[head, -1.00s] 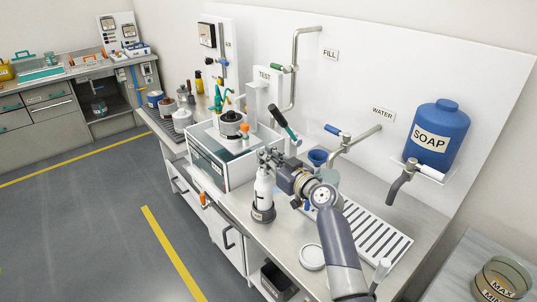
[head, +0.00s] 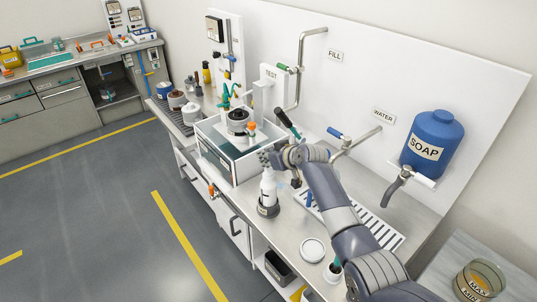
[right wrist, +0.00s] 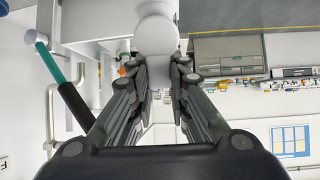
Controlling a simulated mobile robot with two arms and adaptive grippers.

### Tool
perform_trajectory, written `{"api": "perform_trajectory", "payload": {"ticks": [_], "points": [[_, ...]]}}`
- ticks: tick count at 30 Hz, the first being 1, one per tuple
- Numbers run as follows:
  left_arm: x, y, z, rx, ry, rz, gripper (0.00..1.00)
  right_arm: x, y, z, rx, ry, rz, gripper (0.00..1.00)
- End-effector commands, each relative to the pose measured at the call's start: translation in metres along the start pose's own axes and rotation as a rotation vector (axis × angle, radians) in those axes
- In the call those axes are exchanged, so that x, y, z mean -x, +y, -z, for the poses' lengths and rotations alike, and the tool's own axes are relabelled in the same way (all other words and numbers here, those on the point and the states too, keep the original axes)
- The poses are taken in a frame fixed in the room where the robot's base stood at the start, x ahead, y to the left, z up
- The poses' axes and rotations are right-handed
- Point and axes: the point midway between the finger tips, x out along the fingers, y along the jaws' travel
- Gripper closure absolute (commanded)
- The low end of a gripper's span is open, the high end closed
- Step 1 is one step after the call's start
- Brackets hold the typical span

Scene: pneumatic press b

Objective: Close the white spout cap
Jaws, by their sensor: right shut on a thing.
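The white bottle (head: 268,188) stands upright in a dark round holder (head: 268,210) near the counter's front edge. My right gripper (head: 268,158) is at its top, with the arm reaching in from the lower right. In the right wrist view, its fingers (right wrist: 160,72) are shut on the white spout cap, and the bottle's pale, rounded body (right wrist: 157,32) lies just beyond them. The fingers hide most of the cap, so I cannot tell how far it is closed. My left gripper is not in view.
A clear test tank (head: 225,158) stands just left and behind the bottle. A black-handled lever (head: 287,122) rises close behind my gripper. A slotted drain tray (head: 375,228) and a white round lid (head: 312,250) lie to the right. The blue soap tank (head: 432,140) hangs on the wall.

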Motion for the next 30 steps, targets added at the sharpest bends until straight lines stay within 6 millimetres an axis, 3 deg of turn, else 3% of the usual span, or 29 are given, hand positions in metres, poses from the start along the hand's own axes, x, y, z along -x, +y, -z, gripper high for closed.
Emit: {"api": "perform_trajectory", "payload": {"ticks": [14,15,18,30], "points": [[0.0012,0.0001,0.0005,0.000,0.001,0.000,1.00,-0.0015,-0.0004,-0.0007,0.000,-0.019,0.001,1.00],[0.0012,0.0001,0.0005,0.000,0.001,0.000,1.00,-0.0015,-0.0004,-0.0007,0.000,-0.019,0.001,0.79],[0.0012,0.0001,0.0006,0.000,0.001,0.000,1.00,-0.0015,-0.0004,-0.0006,0.000,-0.019,0.001,0.62],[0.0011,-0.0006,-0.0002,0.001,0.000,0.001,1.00,0.0010,0.0001,-0.0002,0.000,-0.018,0.001,0.62]]}}
